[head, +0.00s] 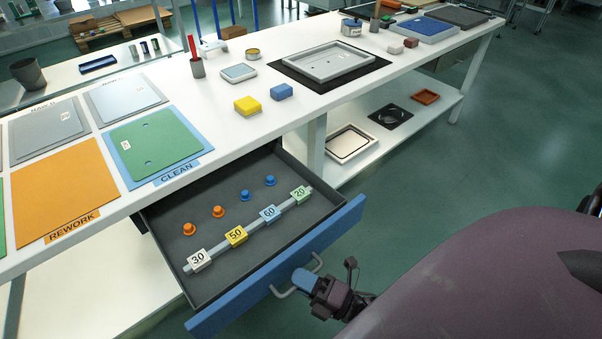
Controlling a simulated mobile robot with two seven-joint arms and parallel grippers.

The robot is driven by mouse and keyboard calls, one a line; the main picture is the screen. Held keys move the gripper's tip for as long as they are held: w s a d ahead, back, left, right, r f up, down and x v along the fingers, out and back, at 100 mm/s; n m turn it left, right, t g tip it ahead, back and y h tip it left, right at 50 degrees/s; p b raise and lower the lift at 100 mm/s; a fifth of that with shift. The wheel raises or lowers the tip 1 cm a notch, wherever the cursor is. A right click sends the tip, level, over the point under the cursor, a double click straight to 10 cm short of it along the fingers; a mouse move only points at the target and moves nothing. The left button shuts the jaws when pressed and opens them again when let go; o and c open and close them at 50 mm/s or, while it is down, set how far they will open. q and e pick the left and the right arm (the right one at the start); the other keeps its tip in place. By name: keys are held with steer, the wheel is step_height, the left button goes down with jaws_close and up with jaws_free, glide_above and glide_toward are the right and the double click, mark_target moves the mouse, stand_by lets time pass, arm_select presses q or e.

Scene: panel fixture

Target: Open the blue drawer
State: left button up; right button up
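The blue drawer (290,268) stands pulled out from under the white bench, with its dark grey inside showing. In it lie orange and blue knobs and a rod carrying tags marked 30, 50, 60 and 20. A grey bar handle (284,294) is on the drawer's blue front. My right gripper (308,280) is at the right end of this handle, with a blue fingertip beside it. I cannot tell whether its fingers are closed on the handle. My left gripper is not in view.
The white bench top (215,116) carries an orange panel (70,190), a green panel (152,143), a yellow block (247,106), a blue block (282,91) and a grey tray (325,64). A lower shelf (345,177) holds trays. Green floor (440,150) lies clear at right.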

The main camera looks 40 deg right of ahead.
steer(key=v, duration=1)
steer(key=shift+s+d, duration=0.2)
steer(key=shift+s, duration=0.2)
stand_by(0.4)
